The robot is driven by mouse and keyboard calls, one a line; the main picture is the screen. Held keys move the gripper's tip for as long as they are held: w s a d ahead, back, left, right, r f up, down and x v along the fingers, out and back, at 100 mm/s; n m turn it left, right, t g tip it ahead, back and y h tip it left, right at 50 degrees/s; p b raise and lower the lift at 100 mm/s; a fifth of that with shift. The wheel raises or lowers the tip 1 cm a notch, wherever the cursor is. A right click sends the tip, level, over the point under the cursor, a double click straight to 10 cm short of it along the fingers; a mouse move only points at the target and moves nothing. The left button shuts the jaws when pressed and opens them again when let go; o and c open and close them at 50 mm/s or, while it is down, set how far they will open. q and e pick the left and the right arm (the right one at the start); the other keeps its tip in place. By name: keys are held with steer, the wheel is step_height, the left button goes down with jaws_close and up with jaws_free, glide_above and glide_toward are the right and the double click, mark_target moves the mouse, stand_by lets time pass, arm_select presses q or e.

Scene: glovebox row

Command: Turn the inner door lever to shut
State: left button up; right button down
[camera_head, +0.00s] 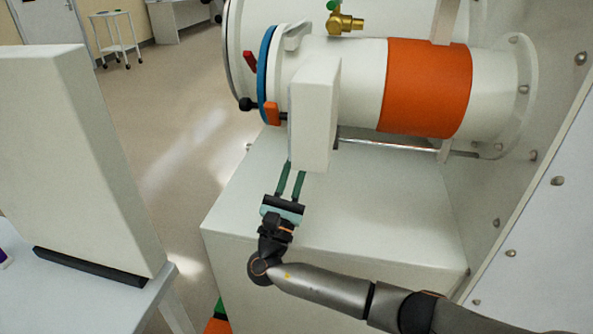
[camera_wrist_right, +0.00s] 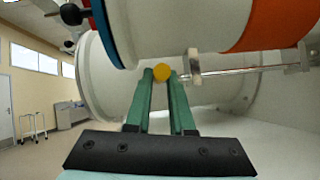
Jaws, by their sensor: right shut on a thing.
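My right gripper (camera_head: 290,168) reaches up from the front under the white antechamber cylinder (camera_head: 355,80). Its green fingers (camera_wrist_right: 162,80) are closed around a round yellow knob (camera_wrist_right: 162,71) in the wrist view. A steel rod (camera_wrist_right: 235,72) runs beside the knob to the right, below the cylinder; it also shows in the head view (camera_head: 400,147). In the head view a white block (camera_head: 315,115) hides the fingertips and the knob. Whether the knob is the inner door lever's end, I cannot tell. My left gripper is not in view.
A blue ring (camera_head: 265,75) circles the cylinder's left end, near a red handle (camera_head: 250,62) and a black knob (camera_head: 247,104). A brass valve (camera_head: 345,22) stands on top. A white cabinet (camera_head: 330,215) lies below. A tall white panel (camera_head: 75,160) stands at left.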

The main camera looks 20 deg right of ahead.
steer(key=shift+f, duration=0.15)
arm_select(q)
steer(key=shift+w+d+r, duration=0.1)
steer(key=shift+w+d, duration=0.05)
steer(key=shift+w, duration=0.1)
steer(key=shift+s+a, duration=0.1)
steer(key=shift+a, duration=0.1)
arm_select(e)
steer(key=c, duration=0.8)
jaws_free()
arm_select(q)
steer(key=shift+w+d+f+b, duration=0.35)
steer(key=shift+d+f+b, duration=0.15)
steer(key=shift+b, duration=0.5)
arm_select(e)
steer(key=v, duration=1.2)
steer(key=shift+s+a+f, duration=0.1)
steer(key=shift+f, duration=0.05)
